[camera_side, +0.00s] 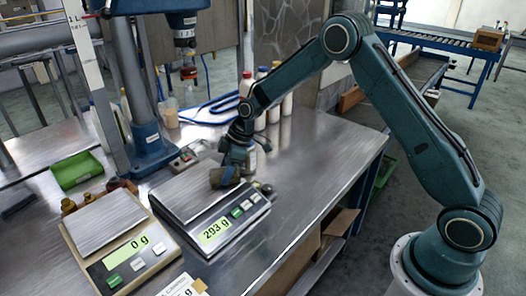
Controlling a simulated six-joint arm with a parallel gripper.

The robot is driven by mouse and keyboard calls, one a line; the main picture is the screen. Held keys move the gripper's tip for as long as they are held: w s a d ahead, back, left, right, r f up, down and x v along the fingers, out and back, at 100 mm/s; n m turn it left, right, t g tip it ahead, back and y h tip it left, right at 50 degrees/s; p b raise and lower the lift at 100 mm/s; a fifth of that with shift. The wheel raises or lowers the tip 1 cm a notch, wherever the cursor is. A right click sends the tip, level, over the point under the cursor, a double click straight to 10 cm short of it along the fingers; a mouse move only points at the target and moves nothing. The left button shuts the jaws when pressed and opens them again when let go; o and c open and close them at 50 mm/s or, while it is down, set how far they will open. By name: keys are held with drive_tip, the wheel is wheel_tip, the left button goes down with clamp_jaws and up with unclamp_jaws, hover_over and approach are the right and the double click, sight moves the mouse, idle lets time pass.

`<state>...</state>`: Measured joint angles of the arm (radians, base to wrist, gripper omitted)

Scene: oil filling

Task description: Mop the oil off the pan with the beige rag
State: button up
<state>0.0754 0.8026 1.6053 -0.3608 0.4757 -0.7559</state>
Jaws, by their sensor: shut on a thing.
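My gripper (238,160) points down over the right-hand scale, at the far right corner of its pan. It is shut on a dull brownish-beige bundle, which looks like the rag (223,178). The bundle is low over the steel pan (180,197); I cannot tell whether it touches. That scale's display (214,230) reads 293 g. The left scale has a bare pan (103,223) and reads 0 g. No oil can be made out on either pan at this size. My wrist hides part of the area behind the rag.
Bottles (262,100) stand behind my forearm. A drill-press-like column (146,135) stands at the left back, with a green tray (77,170) beside it. Small brown bottles (118,186) sit behind the left scale. The bench right of the scales (315,180) is clear.

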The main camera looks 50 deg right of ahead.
sight(197, 184)
drive_tip(key=shift+d, duration=1.9)
drive_tip(key=shift+w+a, duration=0.65)
drive_tip(key=shift+a, duration=1.05)
drive_tip(key=shift+w+a, duration=0.7)
drive_tip(key=shift+a, duration=1)
drive_tip(key=shift+w+a, duration=0.65)
drive_tip(key=shift+a, duration=1.05)
drive_tip(key=shift+d, duration=5.1)
drive_tip(key=shift+s+a, duration=0.35)
drive_tip(key=shift+a, duration=0.5)
drive_tip(key=shift+s+a, duration=0.35)
drive_tip(key=shift+a, duration=0.5)
drive_tip(key=shift+s+a, duration=0.35)
drive_tip(key=shift+a, duration=0.5)
drive_tip(key=shift+r, duration=3.55)
